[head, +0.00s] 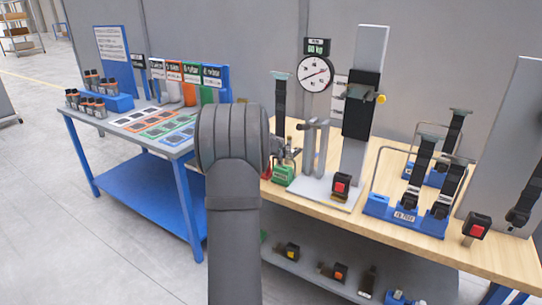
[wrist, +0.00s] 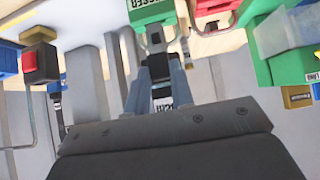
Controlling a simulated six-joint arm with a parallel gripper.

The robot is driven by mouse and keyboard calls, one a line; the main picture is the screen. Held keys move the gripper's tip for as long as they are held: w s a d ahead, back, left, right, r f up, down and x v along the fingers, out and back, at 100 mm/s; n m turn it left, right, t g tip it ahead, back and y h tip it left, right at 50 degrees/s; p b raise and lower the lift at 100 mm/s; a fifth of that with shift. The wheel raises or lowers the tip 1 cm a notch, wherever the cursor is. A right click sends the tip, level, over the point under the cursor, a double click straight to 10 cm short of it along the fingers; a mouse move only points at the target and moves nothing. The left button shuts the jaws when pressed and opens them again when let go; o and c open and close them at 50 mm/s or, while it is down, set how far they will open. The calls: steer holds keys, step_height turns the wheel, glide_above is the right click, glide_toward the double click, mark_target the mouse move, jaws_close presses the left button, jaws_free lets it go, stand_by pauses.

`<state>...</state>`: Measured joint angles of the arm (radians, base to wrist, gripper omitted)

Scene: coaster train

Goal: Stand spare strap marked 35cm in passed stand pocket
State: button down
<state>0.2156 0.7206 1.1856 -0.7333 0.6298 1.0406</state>
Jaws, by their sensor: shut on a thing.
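A green stand (head: 284,176) sits on the wooden bench, just right of my forearm in the head view. In the wrist view a green block with a white label (wrist: 150,12), apparently the passed stand, is at the top. My gripper (wrist: 160,62) is shut on a dark strap (wrist: 158,72), whose narrow end points toward that block. A white tag (wrist: 163,103) shows between the fingers, its print too small to read surely. I cannot tell whether the strap end is in a pocket. In the head view my wrist hides most of the gripper.
A dark strap (head: 279,100) stands upright behind the green stand. A tester with a dial gauge (head: 316,73) and grey column rises to the right. Blue stands (head: 405,215) with straps and wire hoops fill the bench's right. A blue table (head: 150,140) with coloured cards is left.

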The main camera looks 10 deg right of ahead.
mark_target(279, 163)
steer(key=shift+w+d, duration=0.95)
steer(key=shift+f, duration=2.8)
steer(key=c, duration=1.2)
jaws_free()
steer(key=shift+o, duration=0.2)
steer(key=v, duration=1.7)
steer(key=shift+s+a, duration=0.2)
